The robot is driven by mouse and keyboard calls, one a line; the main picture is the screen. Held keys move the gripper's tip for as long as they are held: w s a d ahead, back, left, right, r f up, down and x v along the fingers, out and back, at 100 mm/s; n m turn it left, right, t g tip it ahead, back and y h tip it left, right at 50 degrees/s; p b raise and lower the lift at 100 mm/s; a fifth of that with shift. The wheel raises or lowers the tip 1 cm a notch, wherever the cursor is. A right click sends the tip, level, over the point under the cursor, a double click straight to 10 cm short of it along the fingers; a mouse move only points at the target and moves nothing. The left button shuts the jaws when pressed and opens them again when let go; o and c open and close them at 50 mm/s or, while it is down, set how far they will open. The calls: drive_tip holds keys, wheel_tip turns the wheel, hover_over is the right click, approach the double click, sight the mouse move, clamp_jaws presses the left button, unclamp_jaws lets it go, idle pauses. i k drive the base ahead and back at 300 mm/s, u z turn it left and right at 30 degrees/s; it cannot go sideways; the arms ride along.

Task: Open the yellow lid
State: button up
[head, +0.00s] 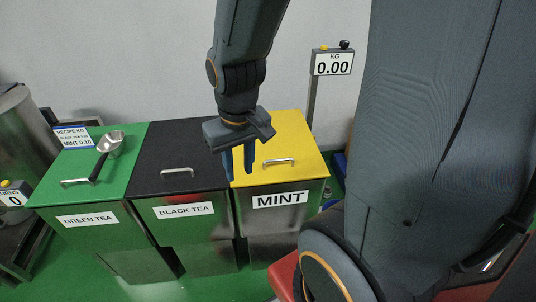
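The yellow lid (293,153) lies flat and closed on the metal bin labelled MINT (280,200). A metal bar handle (279,162) is fixed near the lid's front edge. My gripper (238,172) points down over the lid's left edge, left of the handle. Its two blue fingers are a little apart, with nothing seen between them. I cannot tell whether the fingertips touch the lid.
A black lid (168,150) covers the BLACK TEA bin to the left. A green lid (72,172) beyond it carries a metal scoop (109,146) with a black handle. A scale display (333,63) reading 0.00 stands behind the yellow lid.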

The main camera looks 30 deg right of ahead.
sight(293, 153)
drive_tip(key=u, duration=1.1)
drive_tip(key=k, duration=0.8)
drive_tip(key=z, duration=1.3)
drive_tip(key=i, duration=0.5)
drive_tip(key=u, duration=0.05)
